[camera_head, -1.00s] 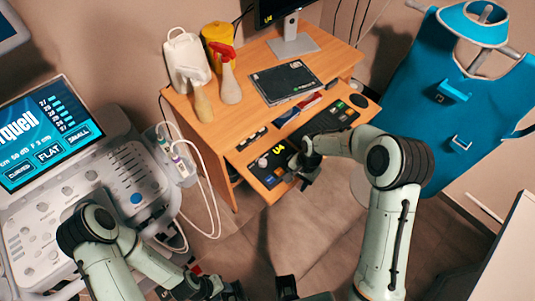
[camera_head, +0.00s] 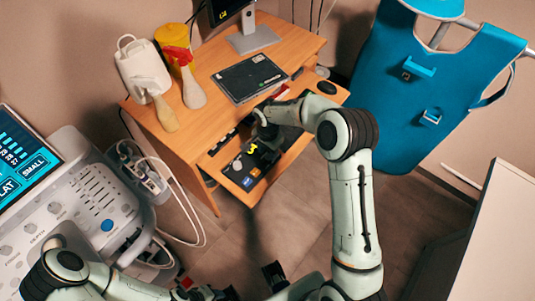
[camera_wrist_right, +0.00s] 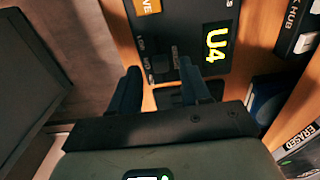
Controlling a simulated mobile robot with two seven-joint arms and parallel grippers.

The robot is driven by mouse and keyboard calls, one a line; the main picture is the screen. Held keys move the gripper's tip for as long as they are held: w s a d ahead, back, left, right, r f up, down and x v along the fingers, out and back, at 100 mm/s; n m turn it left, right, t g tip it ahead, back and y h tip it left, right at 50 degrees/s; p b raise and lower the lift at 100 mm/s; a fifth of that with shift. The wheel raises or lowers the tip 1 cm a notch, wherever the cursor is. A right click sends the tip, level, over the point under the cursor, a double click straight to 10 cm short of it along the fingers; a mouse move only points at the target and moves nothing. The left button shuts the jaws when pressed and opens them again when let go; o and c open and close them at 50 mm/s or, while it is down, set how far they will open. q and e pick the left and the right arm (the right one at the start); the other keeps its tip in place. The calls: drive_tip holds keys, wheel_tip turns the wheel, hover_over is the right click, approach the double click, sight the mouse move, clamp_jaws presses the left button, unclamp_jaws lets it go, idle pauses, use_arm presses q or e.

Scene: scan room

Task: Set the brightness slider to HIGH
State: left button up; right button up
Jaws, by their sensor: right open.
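A black control panel (camera_head: 238,172) with a yellow "U4" mark lies on the pull-out shelf of the wooden desk. In the right wrist view the panel (camera_wrist_right: 185,20) shows small labels, partly legible, and a small dark slider-like knob (camera_wrist_right: 158,64). Its setting is too small to read. My right gripper (camera_head: 270,140) is over the panel, partly hidden by its arm. In the wrist view the right gripper (camera_wrist_right: 160,88) is open, its fingers apart on either side of the panel's label area, with nothing held. My left arm (camera_head: 110,285) is low at the left; its jaw state is unclear.
An ultrasound console (camera_head: 90,205) is at left. A blue apron (camera_head: 430,90) hangs at right. Open floor lies before the desk.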

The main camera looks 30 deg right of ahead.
drive_tip(key=shift+f, duration=1.2)
clamp_jaws()
drive_tip(key=shift+w+d+p, duration=0.15)
drive_tip(key=shift+w+d, duration=0.25)
drive_tip(key=shift+d, duration=0.45)
drive_tip(key=shift+w+d+p, duration=0.15)
drive_tip(key=shift+w+d, duration=0.2)
drive_tip(key=shift+d, duration=0.45)
unclamp_jaws()
wheel_tip(320, 180, up, 14)
drive_tip(key=shift+f, duration=0.25)
drive_tip(key=shift+s, duration=0.1)
